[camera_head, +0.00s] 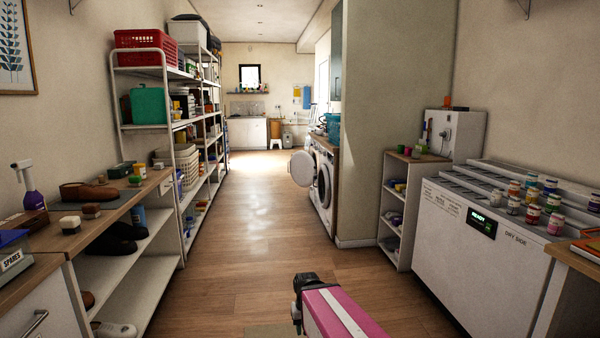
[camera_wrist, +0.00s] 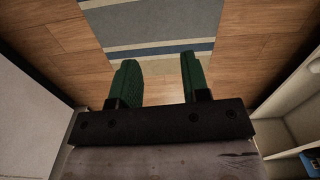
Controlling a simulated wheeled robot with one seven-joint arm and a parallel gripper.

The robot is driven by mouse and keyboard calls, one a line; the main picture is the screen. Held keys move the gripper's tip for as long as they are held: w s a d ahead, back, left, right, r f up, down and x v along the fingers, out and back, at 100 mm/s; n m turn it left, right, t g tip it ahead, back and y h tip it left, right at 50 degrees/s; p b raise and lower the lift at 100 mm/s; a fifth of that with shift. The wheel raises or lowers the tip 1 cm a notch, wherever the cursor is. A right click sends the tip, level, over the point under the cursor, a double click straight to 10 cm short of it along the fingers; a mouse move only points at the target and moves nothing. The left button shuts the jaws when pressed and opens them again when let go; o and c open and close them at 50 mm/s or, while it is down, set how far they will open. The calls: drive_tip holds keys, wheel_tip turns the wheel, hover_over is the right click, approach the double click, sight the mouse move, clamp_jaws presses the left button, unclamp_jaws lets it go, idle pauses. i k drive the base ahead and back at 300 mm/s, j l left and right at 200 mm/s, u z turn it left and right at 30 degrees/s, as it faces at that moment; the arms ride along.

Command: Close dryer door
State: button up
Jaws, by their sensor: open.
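The dryer (camera_head: 322,183) is a white front-loading machine in the right-hand row, some way down the room. Its round door (camera_head: 302,168) stands open, swung out to the left into the aisle. A second machine of the same kind seems to stand beside it; I cannot tell its details. My gripper shows in the wrist view (camera_wrist: 160,82), with two green fingers apart and nothing between them, above the floor. In the head view my pink arm is low in the middle, far from the dryer door; the fingers are not visible there.
White shelving (camera_head: 170,130) with bins and baskets lines the left side. A workbench (camera_head: 110,205) with shoes is nearer left. A white cabinet (camera_head: 470,260) with jars stands at right, by a small shelf (camera_head: 392,200). The wooden floor (camera_head: 250,210) between is clear. A striped mat (camera_wrist: 160,25) lies below.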

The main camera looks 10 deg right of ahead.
sight(302, 167)
drive_tip(key=i, duration=2.45)
drive_tip(key=i+l+z, duration=0.1)
drive_tip(key=i, duration=2.35)
drive_tip(key=i+j, duration=0.1)
drive_tip(key=i, duration=1.1)
drive_tip(key=i+z, duration=0.1)
drive_tip(key=i, duration=1.15)
